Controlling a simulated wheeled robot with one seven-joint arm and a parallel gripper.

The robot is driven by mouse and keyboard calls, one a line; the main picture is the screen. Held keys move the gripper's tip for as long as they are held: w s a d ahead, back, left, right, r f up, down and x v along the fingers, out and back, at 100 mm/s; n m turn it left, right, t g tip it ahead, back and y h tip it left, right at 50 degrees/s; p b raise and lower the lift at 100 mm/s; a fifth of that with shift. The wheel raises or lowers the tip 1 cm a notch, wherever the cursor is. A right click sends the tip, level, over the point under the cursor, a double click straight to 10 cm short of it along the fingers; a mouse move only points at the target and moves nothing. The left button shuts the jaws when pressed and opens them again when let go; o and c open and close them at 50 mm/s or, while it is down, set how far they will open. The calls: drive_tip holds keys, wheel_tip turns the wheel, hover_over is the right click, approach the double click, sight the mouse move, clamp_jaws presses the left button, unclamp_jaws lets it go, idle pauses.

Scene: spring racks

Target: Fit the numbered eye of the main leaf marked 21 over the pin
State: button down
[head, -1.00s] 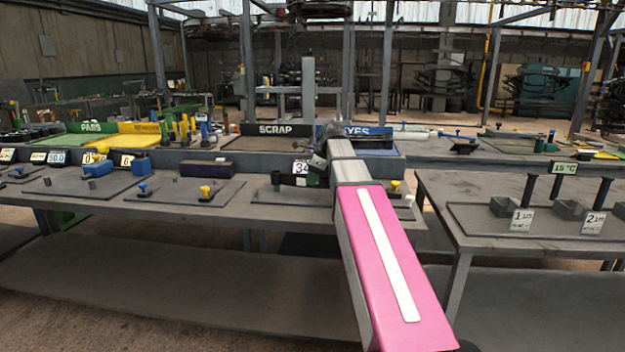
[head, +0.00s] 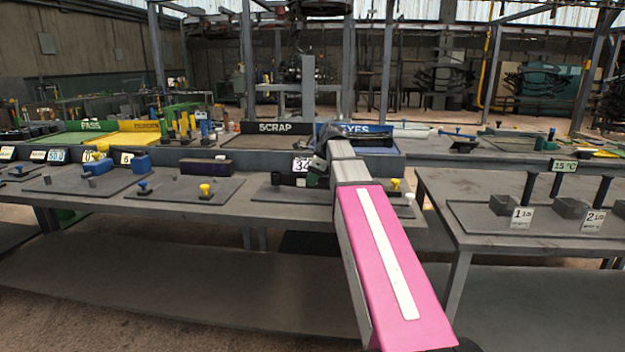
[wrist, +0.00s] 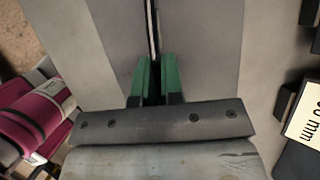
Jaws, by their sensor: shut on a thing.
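In the wrist view my gripper (wrist: 157,75) has its green fingers closed on a thin dark strip (wrist: 152,25), seen edge-on and running out towards the top of the picture. No number 21 is legible on it, and its eye is not visible. In the head view my arm covers most of the gripper; green and black parts (head: 316,181) show beside it over the front bench. I cannot tell which upright piece is the pin. A yellow-topped peg (head: 206,189) and a blue-topped peg (head: 144,187) stand on plates left of my arm.
A card reading 34 (head: 302,164) is close beside the gripper. The right bench (head: 450,205) carries dark posts and numbered cards. SCRAP (head: 284,128) and EYES trays stand behind. In the wrist view a card ending in mm (wrist: 305,120) and dark blocks lie at right.

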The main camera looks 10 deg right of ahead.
drive_tip(key=shift+f, duration=1)
idle(2.5)
drive_tip(key=shift+a, duration=0.15)
idle(0.7)
drive_tip(key=c, duration=0.7)
unclamp_jaws()
drive_tip(key=shift+r, duration=4)
